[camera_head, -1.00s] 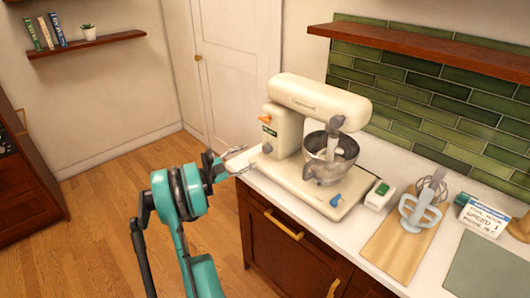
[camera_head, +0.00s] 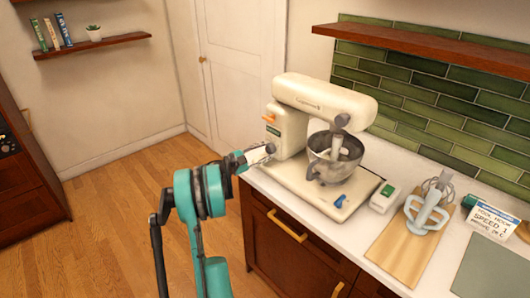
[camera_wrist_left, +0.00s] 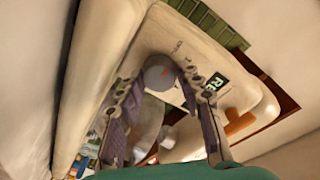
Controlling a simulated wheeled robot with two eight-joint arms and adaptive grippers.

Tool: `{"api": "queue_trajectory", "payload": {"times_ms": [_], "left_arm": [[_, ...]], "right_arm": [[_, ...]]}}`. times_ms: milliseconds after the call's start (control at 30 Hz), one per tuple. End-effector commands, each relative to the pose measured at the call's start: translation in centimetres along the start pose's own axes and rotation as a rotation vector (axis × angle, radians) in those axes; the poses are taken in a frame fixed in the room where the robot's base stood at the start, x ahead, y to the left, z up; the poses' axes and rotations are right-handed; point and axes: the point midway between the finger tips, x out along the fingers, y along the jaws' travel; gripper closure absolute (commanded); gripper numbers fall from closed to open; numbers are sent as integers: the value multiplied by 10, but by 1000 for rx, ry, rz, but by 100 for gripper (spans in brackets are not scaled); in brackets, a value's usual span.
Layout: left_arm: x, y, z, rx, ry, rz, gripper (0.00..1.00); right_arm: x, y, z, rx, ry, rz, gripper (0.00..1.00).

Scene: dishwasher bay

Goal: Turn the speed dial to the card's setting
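The cream stand mixer (camera_head: 315,97) stands on the white counter. A round grey knob (camera_wrist_left: 158,70), likely the speed dial, shows on the mixer's side in the left wrist view; it is hidden in the head view. My left gripper (camera_head: 264,153) is at the mixer's left side. In the wrist view its two fingers (camera_wrist_left: 160,84) are spread, with the knob between or just beyond their tips. I cannot tell whether they touch it. The card (camera_head: 492,222) stands at the right of the counter and reads "SPEED 1" under a dough hook line. My right gripper is out of view.
The mixer has an orange lever (camera_head: 269,118), a blue knob (camera_head: 341,201) and a steel bowl (camera_head: 330,170). Mixing tools lie on a wooden board (camera_head: 400,248). Floor at left is clear.

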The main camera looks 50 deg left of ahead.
Motion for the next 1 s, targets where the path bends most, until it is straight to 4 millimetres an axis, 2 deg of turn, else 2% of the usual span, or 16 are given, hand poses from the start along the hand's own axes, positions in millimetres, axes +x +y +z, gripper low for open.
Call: {"api": "queue_trajectory", "payload": {"times_ms": [33, 67, 100, 467, 1000], "left_arm": [[0, 0, 0, 0, 0, 0, 84], [0, 0, 0, 0, 0, 0, 92], [0, 0, 0, 0, 0, 0, 95], [0, 0, 0, 49, -4, 4, 95], [0, -1, -2, 419, -36, 37, 95]], "right_arm": [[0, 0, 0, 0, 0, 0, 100], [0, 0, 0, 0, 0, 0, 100], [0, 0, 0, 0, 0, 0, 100], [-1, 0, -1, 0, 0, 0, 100], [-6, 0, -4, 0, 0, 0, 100]]}}
